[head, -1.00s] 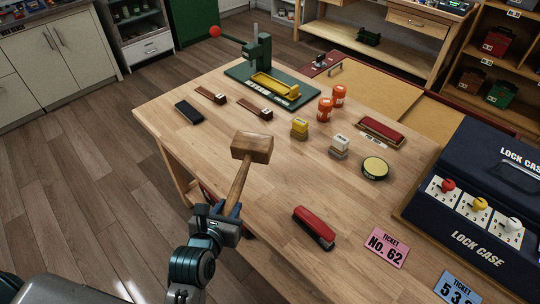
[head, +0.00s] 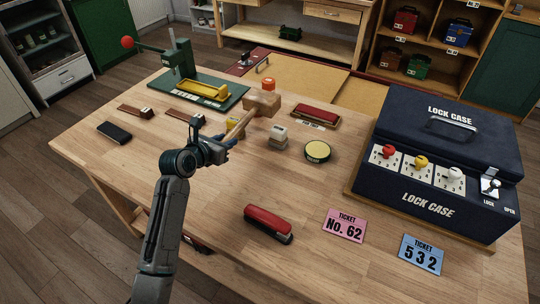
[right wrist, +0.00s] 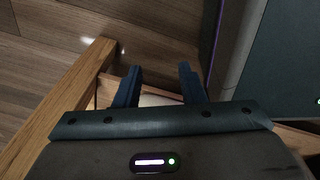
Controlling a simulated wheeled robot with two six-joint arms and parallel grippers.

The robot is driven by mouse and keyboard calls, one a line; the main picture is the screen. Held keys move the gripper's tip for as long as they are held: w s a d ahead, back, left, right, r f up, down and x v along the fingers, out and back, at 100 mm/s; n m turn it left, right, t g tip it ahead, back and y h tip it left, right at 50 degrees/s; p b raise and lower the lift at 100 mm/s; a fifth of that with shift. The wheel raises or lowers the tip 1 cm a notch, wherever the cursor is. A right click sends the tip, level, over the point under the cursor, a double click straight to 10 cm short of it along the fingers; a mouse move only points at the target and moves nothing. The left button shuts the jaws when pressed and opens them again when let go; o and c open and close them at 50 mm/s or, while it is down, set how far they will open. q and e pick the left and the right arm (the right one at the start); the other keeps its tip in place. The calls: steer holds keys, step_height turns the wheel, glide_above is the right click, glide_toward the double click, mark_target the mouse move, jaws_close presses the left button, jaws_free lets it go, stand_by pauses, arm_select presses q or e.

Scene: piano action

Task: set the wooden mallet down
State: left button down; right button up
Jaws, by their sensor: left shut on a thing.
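The wooden mallet (head: 262,104) has a block head and a light handle, and it shows in the head view left of the picture's middle. My left gripper (head: 226,139) is shut on its handle, with the head pointing away to the upper right.
Near the mallet are a white stamp (head: 278,137), a round yellow tin (head: 317,151) and a green press (head: 185,75). A red stapler (head: 268,224) and pink ticket (head: 344,226) lie in front. The lock case (head: 430,165) stands right.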

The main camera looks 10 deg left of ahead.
arm_select(q)
steer(key=shift+w+f, duration=0.25)
steer(key=shift+f, duration=0.05)
glide_above(229, 168)
step_height(229, 168, down, 4)
steer(key=shift+f, duration=0.1)
steer(key=shift+w+f, duration=0.1)
steer(key=shift+f, duration=0.6)
step_height(229, 168, down, 3)
steer(key=shift+f, duration=0.2)
steer(key=c, duration=1.1)
jaws_free()
steer(key=shift+f, duration=0.1)
arm_select(e)
steer(key=shift+s+d+f, duration=0.1)
steer(key=shift+s, duration=0.5)
steer(key=shift+s, duration=0.1)
